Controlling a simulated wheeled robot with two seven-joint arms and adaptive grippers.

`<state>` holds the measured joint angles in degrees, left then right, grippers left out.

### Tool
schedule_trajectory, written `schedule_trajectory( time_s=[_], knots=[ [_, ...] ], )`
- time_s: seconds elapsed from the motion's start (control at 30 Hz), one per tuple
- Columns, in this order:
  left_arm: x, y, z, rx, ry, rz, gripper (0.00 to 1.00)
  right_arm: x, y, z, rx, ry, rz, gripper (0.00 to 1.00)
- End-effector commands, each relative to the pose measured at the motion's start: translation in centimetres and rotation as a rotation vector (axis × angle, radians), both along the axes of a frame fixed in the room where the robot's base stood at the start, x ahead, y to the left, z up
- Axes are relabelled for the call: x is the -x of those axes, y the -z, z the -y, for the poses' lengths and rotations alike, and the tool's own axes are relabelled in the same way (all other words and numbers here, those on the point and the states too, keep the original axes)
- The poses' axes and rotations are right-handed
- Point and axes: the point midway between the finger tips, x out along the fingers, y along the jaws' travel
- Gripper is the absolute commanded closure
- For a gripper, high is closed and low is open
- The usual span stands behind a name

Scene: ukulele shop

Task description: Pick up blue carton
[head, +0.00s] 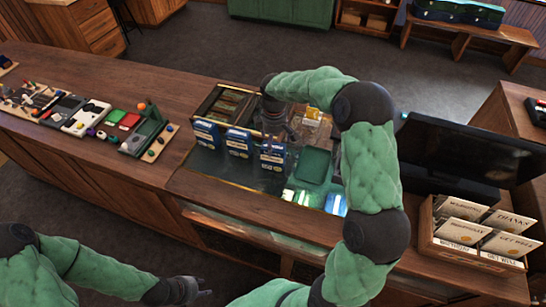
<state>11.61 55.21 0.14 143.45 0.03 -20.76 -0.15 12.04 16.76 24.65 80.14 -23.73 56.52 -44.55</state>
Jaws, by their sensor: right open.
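Three blue and white cartons stand upright in a row on the counter's glass top: a left one (207,136), a middle one (239,143) and a right one (272,156). My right gripper (281,136) is open and points down just behind and above the right carton. I cannot tell whether its fingers touch or straddle that carton. My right forearm passes over the counter from the right. My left gripper (200,293) is low in front of the counter, away from the cartons; its finger opening is not clear.
A green tray (314,165) lies right of the cartons. A dark monitor (470,152) and a wooden card rack (437,238) stand to the right. Small goods and a green stand (146,132) fill the counter's left part. Bare wood (150,85) lies behind them.

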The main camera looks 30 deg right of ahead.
Motion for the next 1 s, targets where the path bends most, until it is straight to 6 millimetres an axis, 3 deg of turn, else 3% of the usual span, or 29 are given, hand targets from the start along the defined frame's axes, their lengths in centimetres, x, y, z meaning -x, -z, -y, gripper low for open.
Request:
schedule_trajectory(
  time_s=[0.27,0.6,0.83,1.0],
  knots=[
    [0.0,0.1,0.0,0.000,0.000,0.000,0.60,0.0,1.6,0.0,-0.001,0.001,-0.001,0.09],
    [0.0,0.4,0.0,0.000,0.000,0.000,0.60,0.0,5.9,0.0,0.000,0.000,0.000,0.09],
    [0.0,0.4,0.0,0.000,0.000,0.000,0.60,0.0,6.0,0.0,0.000,0.001,0.001,0.09],
    [0.0,0.4,0.0,0.000,0.000,0.000,0.60,0.0,6.0,0.0,0.000,0.001,0.001,0.57]
  ],
)
